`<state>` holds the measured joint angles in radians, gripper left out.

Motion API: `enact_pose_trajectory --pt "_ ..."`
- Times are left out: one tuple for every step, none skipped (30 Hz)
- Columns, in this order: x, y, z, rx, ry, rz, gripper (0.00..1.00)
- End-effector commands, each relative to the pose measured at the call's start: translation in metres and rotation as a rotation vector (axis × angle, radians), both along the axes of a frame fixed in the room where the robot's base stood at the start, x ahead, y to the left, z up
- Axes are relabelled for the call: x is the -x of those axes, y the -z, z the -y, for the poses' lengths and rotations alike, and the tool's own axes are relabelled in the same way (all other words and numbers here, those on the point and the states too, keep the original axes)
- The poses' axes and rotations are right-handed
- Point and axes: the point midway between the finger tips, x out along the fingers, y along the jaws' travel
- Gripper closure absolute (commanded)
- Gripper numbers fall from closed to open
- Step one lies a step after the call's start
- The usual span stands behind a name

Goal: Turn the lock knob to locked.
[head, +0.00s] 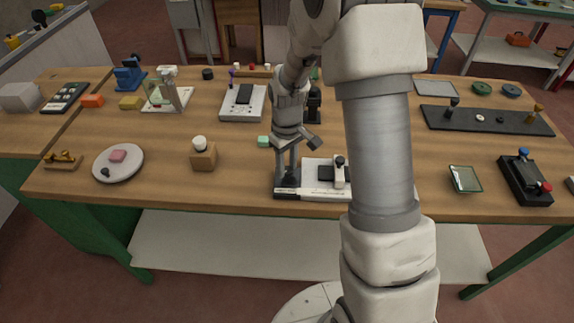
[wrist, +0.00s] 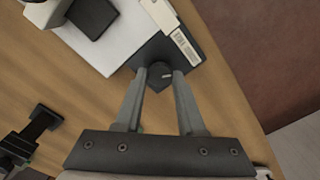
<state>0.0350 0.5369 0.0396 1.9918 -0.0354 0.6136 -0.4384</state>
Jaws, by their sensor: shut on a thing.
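The lock knob (wrist: 160,74) is small, round and dark with a short pale mark on top. It sits on a dark corner plate (wrist: 196,40) with a printed white label at the front left of a white-based fixture (head: 318,165). My gripper (wrist: 158,84) points down with one finger on each side of the knob, shut on it. In the head view my gripper (head: 288,174) stands over that corner, and its fingers hide most of the knob. I cannot tell from the mark whether the knob is locked.
A white block with a black knob (head: 340,163) stands on the same fixture, close right of my gripper. A wooden block with a white knob (head: 203,153) is to the left. A small glass pane (head: 465,179) lies to the right. The table's front edge is close.

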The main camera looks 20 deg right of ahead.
Motion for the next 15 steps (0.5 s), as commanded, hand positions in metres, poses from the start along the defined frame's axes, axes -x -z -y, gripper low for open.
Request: enact_pose_trajectory --pt "-0.0003 -0.0004 0.0003 0.000 0.007 0.001 1.00" --pt "-0.0003 -0.0004 0.0003 0.000 0.009 0.001 1.00" --pt "-0.0003 -0.0005 0.0003 0.000 0.011 0.001 1.00" --pt "-0.0003 -0.0005 0.0003 0.000 0.012 0.001 1.00" --pt "-0.0003 -0.0005 0.0003 0.000 0.013 0.001 1.00" --pt "-0.0004 -0.0006 0.0003 0.000 0.013 0.001 1.00" --pt "-0.0003 -0.0006 0.0003 0.000 0.013 0.001 1.00" --pt "-0.0003 -0.0006 0.0003 0.000 0.013 0.001 1.00" --pt "-0.0003 -0.0006 0.0003 0.000 0.013 0.001 1.00" --pt "-0.0004 -0.0006 0.0003 0.000 0.013 0.001 1.00" --pt "-0.0004 -0.0006 0.0003 0.000 0.013 0.001 1.00" --pt "-0.0004 -0.0006 0.0003 0.000 0.013 0.001 1.00" --pt "-0.0004 -0.0006 0.0003 0.000 0.013 0.001 1.00" --pt "-0.0004 -0.0006 0.0003 0.000 0.013 0.001 0.58" --pt "-0.0004 -0.0006 0.0003 0.000 0.012 0.001 0.51"
